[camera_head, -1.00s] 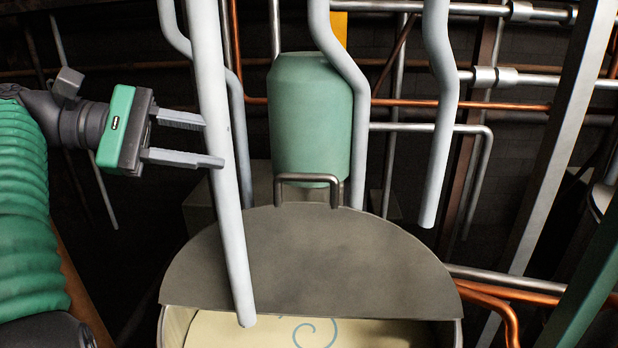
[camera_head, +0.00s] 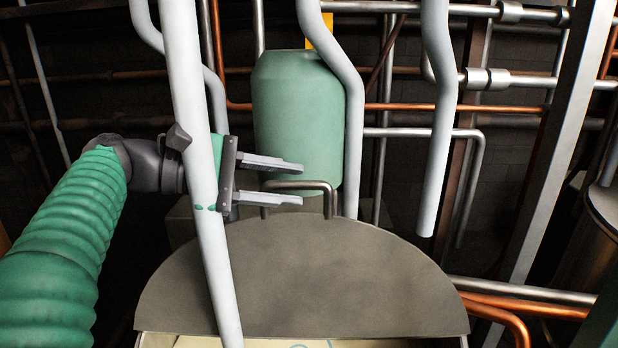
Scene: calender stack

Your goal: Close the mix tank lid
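The mix tank lid (camera_head: 330,275) is a grey half-round plate in the middle of the view. A bent grey metal handle (camera_head: 300,185) stands at its far edge. Pale tank contents show in a strip below the lid at the bottom of the view. My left gripper (camera_head: 302,184) is open, its two fingers pointing right, one above and one below the handle's top bar in the picture. I cannot tell whether it touches the handle. A white pipe hides part of my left wrist. My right gripper is not in view.
White pipes hang down in front: one crosses my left wrist (camera_head: 190,120), another is right of the lid (camera_head: 437,130). A green cylinder (camera_head: 298,110) stands behind the handle. Steel and copper pipes (camera_head: 530,297) run at the right.

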